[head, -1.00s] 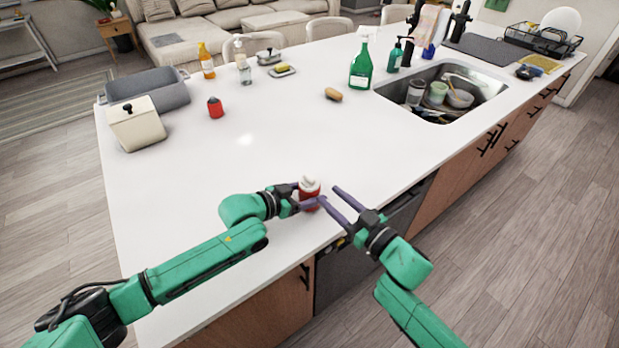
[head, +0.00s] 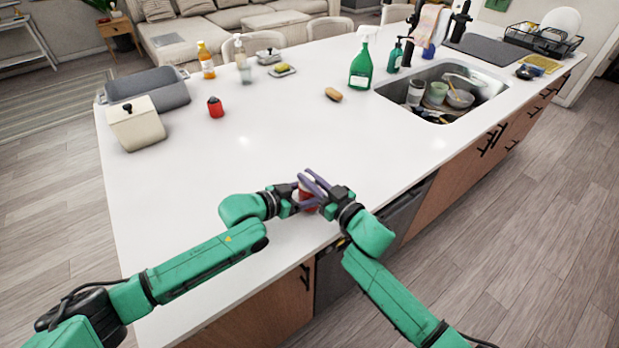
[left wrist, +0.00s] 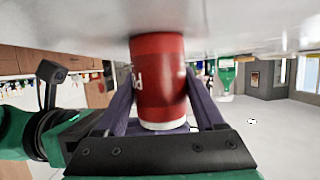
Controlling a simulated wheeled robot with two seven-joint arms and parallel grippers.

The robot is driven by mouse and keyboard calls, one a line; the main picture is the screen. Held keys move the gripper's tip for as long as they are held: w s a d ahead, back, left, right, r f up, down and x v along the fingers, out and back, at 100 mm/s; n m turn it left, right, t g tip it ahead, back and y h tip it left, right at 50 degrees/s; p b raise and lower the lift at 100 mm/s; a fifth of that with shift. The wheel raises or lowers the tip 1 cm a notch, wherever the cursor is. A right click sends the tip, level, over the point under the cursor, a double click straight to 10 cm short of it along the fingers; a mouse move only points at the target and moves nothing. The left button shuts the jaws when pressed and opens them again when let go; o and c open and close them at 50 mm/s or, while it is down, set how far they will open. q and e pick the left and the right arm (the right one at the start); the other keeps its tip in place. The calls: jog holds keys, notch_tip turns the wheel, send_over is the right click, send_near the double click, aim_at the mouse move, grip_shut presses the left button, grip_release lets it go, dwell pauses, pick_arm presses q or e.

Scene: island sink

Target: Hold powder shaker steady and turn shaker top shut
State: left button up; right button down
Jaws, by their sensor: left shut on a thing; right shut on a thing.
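The powder shaker (head: 304,191) is a red can with a pale top. It stands near the front edge of the white island counter in the head view. My left gripper (head: 298,201) is shut around its body from the left. In the left wrist view, the red can (left wrist: 160,85) sits between the purple fingers of my left gripper (left wrist: 165,110); that picture is upside down. My right gripper (head: 313,184) is shut on the shaker's top from the right. Its purple fingers hide much of the top, so the top's turn cannot be seen.
The counter around the shaker is clear.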

jog(key=m+t+h, duration=0.2)
jog(key=h, duration=0.1)
jog(key=shift+a+r, duration=0.15)
jog(key=shift+m+t+h, duration=0.3)
jog(key=shift+m+h, duration=0.2)
jog(key=c, duration=0.8)
grip_release()
jog(key=shift+c, duration=0.2)
jog(key=v, duration=1.2)
